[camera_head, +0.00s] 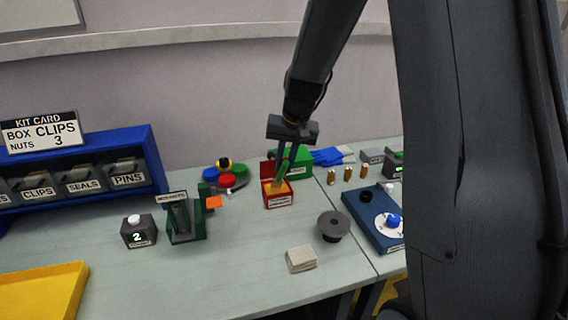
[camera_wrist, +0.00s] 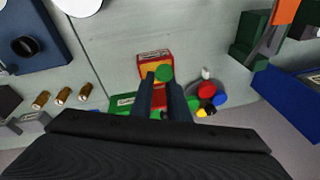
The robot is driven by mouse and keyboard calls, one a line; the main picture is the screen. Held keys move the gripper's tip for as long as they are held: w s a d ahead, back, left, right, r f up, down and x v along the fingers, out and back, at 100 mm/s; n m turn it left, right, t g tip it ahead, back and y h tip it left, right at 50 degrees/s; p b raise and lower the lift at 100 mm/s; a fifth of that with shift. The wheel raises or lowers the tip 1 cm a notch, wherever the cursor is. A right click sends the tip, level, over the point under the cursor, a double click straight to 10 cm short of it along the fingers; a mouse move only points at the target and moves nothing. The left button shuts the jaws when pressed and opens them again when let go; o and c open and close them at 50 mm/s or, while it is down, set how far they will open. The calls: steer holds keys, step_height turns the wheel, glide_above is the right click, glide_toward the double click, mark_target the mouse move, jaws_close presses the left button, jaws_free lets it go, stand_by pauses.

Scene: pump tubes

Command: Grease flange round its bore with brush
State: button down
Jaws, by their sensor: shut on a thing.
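The flange (camera_head: 333,222) is a dark grey disc with a small bore in its middle, on the table right of the red box. My gripper (camera_head: 284,175) points down at the open red box (camera_head: 280,200), which holds yellow-orange grease. It is shut on the brush (camera_head: 284,166), whose green handle shows between the fingers. In the wrist view, the round green handle end (camera_wrist: 165,73) sits between the fingertips, over the red box (camera_wrist: 153,56). The bristles are low at the box; whether they touch the grease cannot be told.
A folded beige cloth (camera_head: 300,259) lies in front of the flange. A blue panel with knobs (camera_head: 372,222) and brass fittings (camera_head: 348,173) are to the right. A green box (camera_head: 295,160) and coloured lids (camera_head: 228,180) stand behind.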

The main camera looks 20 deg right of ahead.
steer(key=shift+r+p, duration=2.65)
steer(key=shift+r, duration=0.85)
steer(key=shift+s, duration=0.1)
